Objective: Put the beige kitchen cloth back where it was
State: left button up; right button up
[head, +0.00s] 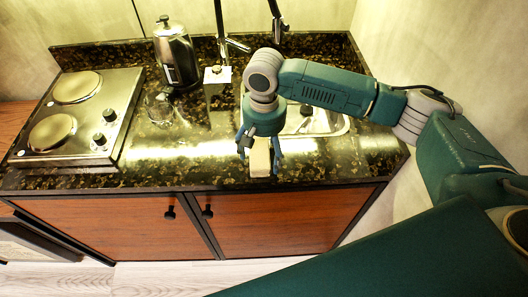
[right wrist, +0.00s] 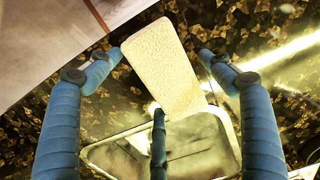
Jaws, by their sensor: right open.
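The beige kitchen cloth (head: 260,160) is a pale, flat, oblong piece on the dark speckled counter, between the sink and the front edge. In the right wrist view the cloth (right wrist: 160,65) runs at a slant, with its lower end by the sink rim. My right gripper (head: 260,163) is above the cloth with its fingers spread. In the wrist view two fingers of the right gripper (right wrist: 150,65) stand either side of the cloth with gaps, and the third is at its lower end. I cannot tell whether that one touches it. My left gripper is out of view.
The sink (head: 338,124) lies behind my right gripper, partly hidden by my arm. A kettle (head: 178,60), a clear glass (head: 159,108) and a two-plate hob (head: 88,112) stand to the left. A small box-like item (head: 217,77) stands near the tap. The front counter left of the cloth is clear.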

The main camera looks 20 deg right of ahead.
aim_at(264, 152)
notch_tip(264, 152, up, 12)
jog(key=b, duration=0.1)
jog(key=shift+b, duration=0.4)
